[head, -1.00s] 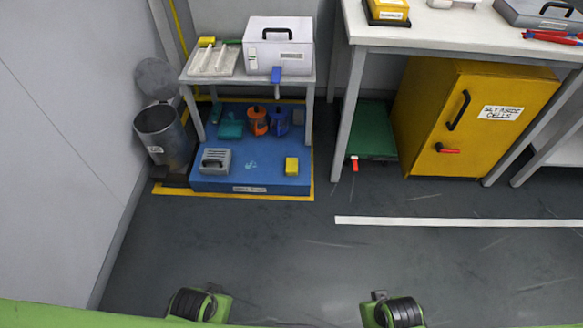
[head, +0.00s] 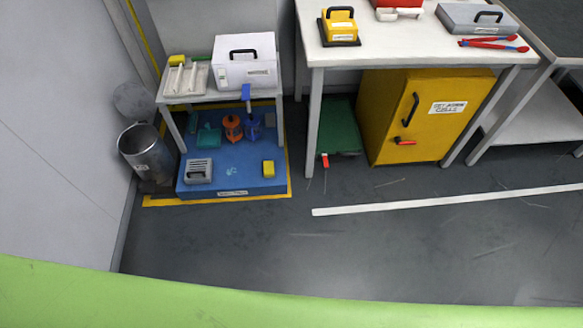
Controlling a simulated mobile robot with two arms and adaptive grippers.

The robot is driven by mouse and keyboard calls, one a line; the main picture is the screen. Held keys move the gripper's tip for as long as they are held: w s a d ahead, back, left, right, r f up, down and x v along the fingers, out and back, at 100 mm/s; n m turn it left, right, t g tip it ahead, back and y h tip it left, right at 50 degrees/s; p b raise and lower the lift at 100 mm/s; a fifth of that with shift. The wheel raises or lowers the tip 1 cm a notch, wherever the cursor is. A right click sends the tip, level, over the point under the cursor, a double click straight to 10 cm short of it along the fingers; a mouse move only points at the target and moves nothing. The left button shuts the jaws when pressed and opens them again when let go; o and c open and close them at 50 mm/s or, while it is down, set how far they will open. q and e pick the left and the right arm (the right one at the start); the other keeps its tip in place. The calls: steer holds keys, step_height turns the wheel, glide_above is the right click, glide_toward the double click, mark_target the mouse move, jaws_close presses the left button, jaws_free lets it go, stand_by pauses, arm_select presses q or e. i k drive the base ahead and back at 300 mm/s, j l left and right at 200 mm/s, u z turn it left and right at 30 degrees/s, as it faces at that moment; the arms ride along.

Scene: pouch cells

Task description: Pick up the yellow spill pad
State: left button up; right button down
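A small yellow block (head: 268,168) sits on the right part of the low blue platform (head: 235,184) on the floor. Another yellow piece (head: 177,60) lies at the back left of the small white table, by the ribbed tray. I cannot tell from their looks which of the two is the spill pad. Neither of my grippers shows in the head view. Only a green edge of my own body crosses the bottom of the picture.
The platform also holds a grey box (head: 198,168), an orange container (head: 233,127) and a blue container (head: 254,126). A bin (head: 147,155) stands left. The small table carries a white case (head: 245,70). A yellow cabinet (head: 428,120) stands right.

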mark_target(268, 172)
steer(key=i+j+z, duration=0.2)
steer(key=z, duration=0.2)
steer(key=i+j+z, duration=0.1)
steer(key=j+z, duration=0.7)
steer(key=i+j, duration=0.05)
